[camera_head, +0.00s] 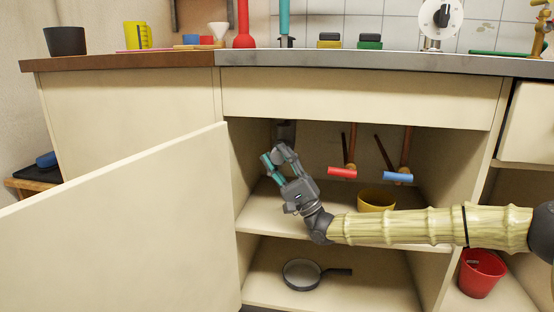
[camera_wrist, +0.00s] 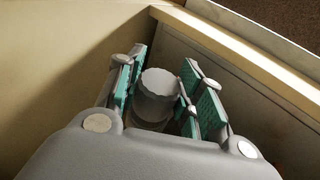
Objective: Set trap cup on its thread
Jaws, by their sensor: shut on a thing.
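My gripper (camera_head: 276,160) is inside the open cabinet under the counter, near its upper left. In the wrist view its green-padded fingers (camera_wrist: 164,74) are closed on either side of a grey round cup (camera_wrist: 158,92), which I take to be the trap cup. The cup's flat end faces the wrist view. A dark grey fitting (camera_head: 285,131) hangs under the cabinet top, just above my gripper, and may be the trap with its thread. My fingers hide the cup in the head view, so I cannot tell whether cup and fitting touch.
Copper pipes with a red handle (camera_head: 342,172) and a blue handle (camera_head: 397,177) hang to the right. A yellow bowl (camera_head: 377,200) stands on the shelf behind my arm. A pan (camera_head: 302,273) lies below. The open door (camera_head: 120,220) is at the left.

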